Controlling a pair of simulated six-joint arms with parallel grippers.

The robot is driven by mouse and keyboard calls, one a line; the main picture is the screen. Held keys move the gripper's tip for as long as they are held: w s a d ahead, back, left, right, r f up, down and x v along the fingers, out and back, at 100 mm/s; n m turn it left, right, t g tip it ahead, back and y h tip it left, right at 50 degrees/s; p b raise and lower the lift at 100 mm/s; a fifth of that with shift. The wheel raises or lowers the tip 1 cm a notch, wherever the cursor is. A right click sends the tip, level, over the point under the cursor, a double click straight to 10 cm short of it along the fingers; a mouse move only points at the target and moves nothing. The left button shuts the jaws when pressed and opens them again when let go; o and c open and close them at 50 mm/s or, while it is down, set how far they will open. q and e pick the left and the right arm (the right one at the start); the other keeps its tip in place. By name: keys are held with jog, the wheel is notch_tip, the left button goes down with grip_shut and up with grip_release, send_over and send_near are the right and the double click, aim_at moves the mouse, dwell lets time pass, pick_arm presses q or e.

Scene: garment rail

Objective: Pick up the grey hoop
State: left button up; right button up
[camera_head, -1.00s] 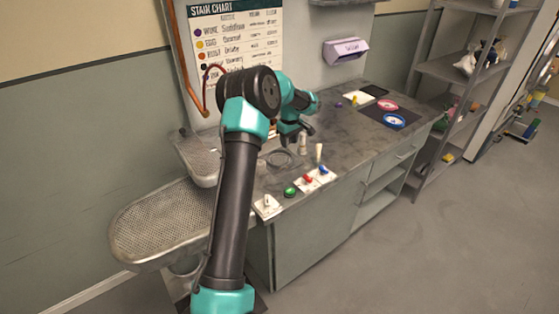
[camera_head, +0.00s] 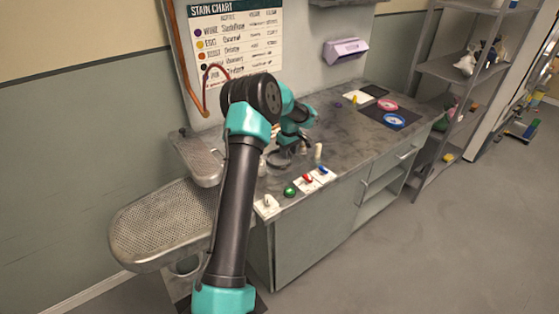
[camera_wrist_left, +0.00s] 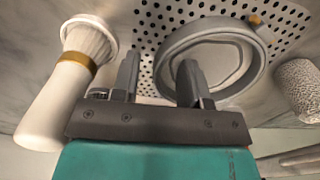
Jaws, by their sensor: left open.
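The grey hoop (camera_head: 278,160) lies on the bench near its left end, partly hidden by my left gripper (camera_head: 288,147). In the left wrist view the hoop (camera_wrist_left: 217,27) is a flat grey ring with a small orange mark on its rim, lying over a perforated patch. My left gripper (camera_wrist_left: 158,78) is open and empty beside the hoop's near left rim. One fingertip appears outside the ring and the other overlaps its inside edge. Whether the fingers touch it I cannot tell. My right gripper is not in view.
A white brush with a gold band (camera_wrist_left: 65,90) stands close left of the gripper, a speckled cylinder (camera_wrist_left: 298,85) right. Red (camera_head: 308,179), blue (camera_head: 323,171) and green (camera_head: 290,191) items lie near the front edge. Pink (camera_head: 387,104) and blue (camera_head: 394,120) rings lie farther back.

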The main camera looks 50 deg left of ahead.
pick_arm(q)
grip_shut()
dwell(0.3)
jog(key=shift+r, duration=0.1)
notch_tip(320, 180, up, 10)
dwell(0.7)
dwell(0.3)
